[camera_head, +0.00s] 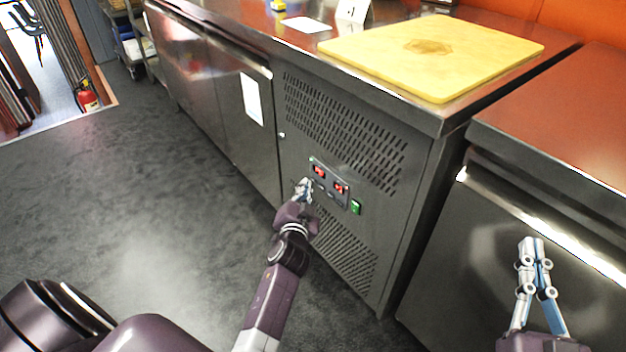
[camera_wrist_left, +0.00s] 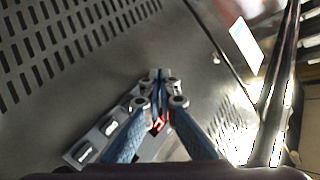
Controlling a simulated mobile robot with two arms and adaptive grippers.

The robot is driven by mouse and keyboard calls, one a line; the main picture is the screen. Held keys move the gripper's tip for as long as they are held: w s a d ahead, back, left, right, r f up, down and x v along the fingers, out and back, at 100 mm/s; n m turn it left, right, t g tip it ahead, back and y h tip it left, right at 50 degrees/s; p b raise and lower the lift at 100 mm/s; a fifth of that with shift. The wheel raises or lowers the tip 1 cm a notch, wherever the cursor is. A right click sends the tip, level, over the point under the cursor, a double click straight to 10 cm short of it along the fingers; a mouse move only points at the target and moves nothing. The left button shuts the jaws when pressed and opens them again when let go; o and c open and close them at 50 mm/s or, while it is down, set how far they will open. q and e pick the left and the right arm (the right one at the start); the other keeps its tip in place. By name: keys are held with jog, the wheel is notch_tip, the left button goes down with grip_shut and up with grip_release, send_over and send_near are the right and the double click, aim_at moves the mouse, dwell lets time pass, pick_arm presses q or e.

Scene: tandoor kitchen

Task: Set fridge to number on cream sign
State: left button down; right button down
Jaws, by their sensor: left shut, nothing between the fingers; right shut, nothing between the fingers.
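The fridge (camera_head: 400,225) is a steel counter unit with a vented front. Its control panel (camera_head: 346,203) carries two red-lit displays, too small to read, and small buttons. My left gripper (camera_head: 303,184) is shut and empty at the panel's left end; I cannot tell whether it touches. In the left wrist view the shut left fingers (camera_wrist_left: 160,76) cover part of the panel (camera_wrist_left: 76,153), with a red glow behind them. A pale folded sign (camera_head: 353,11) with a dark mark like "-1" stands on the counter, cut by the top edge. My right gripper (camera_head: 532,243) is shut and empty.
A green switch (camera_head: 355,207) sits right of the panel. A yellow cutting board (camera_head: 470,45) and a white sheet (camera_head: 306,24) lie on the counter. A second steel unit (camera_head: 450,260) stands at right. The dark floor (camera_head: 130,180) at left is clear.

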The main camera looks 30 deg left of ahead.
pick_arm(q)
jog(key=shift+s+a, duration=0.1)
jog(key=shift+s, duration=0.2)
pick_arm(e)
jog(key=shift+f+g, duration=0.4)
jog(key=shift+f, duration=0.55)
